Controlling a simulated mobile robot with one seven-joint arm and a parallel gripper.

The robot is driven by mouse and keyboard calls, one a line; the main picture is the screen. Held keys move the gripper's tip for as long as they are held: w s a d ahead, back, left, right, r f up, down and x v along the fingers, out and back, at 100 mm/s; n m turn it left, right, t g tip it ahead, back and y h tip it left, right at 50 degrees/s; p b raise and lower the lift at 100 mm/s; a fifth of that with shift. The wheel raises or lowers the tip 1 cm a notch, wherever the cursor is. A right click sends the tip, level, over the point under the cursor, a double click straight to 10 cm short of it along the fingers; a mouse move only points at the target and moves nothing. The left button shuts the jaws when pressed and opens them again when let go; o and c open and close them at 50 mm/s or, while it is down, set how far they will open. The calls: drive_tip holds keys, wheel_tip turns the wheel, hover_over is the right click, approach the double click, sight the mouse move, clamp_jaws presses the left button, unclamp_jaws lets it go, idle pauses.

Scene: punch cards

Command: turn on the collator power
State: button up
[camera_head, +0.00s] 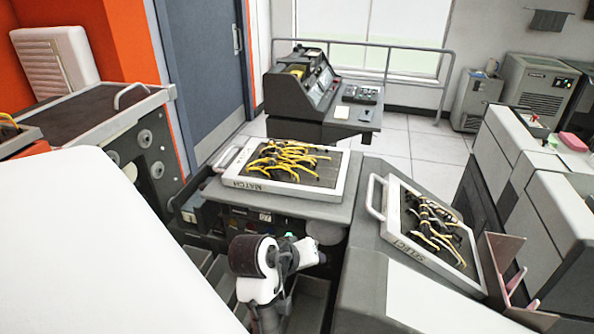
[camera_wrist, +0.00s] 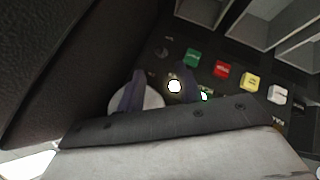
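The collator (camera_head: 350,228) carries two wired panels, MATCH (camera_head: 240,184) and SELECT (camera_head: 395,240). In the wrist view its dark control panel (camera_wrist: 235,92) has green (camera_wrist: 191,57), red (camera_wrist: 222,69), yellow (camera_wrist: 250,80) and white (camera_wrist: 278,94) buttons. A small dark round control (camera_wrist: 161,53) sits left of the green button; its label is unreadable. A bright round lamp (camera_wrist: 174,86) glows below the green button. My gripper (camera_wrist: 160,84) is open and empty, its fingers apart in front of the panel. Contact is unclear. My wrist hides the lower panel.
A pale round part (camera_wrist: 150,98) shows behind the left finger. Open grey compartments (camera_wrist: 268,10) border the buttons. A dark surface (camera_wrist: 75,60) fills the left of the wrist view. A console (camera_head: 310,90) stands behind the collator, with clear floor (camera_head: 420,145) to its right.

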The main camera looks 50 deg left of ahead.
drive_tip(key=shift+v, duration=2.7)
